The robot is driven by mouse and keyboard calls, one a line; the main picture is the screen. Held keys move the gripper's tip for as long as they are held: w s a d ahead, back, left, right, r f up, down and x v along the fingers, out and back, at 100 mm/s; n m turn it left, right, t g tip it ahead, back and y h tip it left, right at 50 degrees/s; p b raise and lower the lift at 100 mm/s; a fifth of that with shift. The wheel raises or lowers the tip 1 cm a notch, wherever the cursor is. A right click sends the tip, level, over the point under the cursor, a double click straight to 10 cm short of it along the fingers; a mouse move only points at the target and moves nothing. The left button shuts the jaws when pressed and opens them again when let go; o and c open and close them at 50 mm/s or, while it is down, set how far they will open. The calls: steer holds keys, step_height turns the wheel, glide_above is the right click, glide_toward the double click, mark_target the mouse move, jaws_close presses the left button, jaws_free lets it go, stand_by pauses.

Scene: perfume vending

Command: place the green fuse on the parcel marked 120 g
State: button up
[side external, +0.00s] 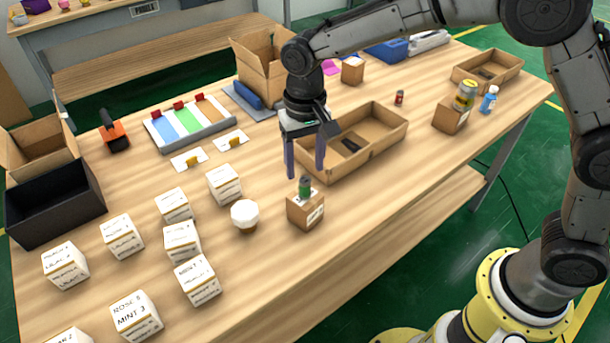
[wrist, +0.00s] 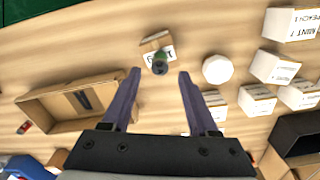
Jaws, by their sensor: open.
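The green fuse (side external: 305,186) stands upright on top of a small brown cardboard parcel (side external: 304,212) near the middle of the table. In the wrist view the green fuse (wrist: 159,61) shows on the parcel (wrist: 154,44), ahead of the fingertips. The parcel's white label is partly covered there, and I cannot read its full marking. My gripper (side external: 306,168) is open and empty, pointing down above and slightly behind the fuse. In the wrist view my gripper (wrist: 159,76) has its two fingers apart, with nothing between them. The fingers do not appear to touch the fuse.
A white-topped round jar (side external: 245,214) and several white labelled boxes (side external: 181,241) stand left of the parcel. An open cardboard tray (side external: 385,143) lies behind it. Another parcel (side external: 449,116) bears a yellow-topped can (side external: 465,95). Clear table lies in front of the green fuse's parcel.

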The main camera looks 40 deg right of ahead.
mark_target(305, 180)
steer(key=s+d+r+t, duration=0.1)
steer(key=s+d+r, duration=0.15)
steer(key=r, duration=0.35)
steer(key=s+d+r, duration=0.2)
steer(key=d+r, duration=0.2)
steer(key=r, duration=0.2)
steer(key=s+d+n+t, duration=0.1)
steer(key=s+d+t, duration=0.1)
steer(key=s+d, duration=0.4)
steer(key=s+d+n+t, duration=0.2)
steer(key=s+d, duration=0.4)
steer(key=s, duration=0.8)
steer(key=shift+s+f+t, duration=0.3)
steer(key=shift+s+f, duration=0.05)
steer(key=shift+s, duration=0.05)
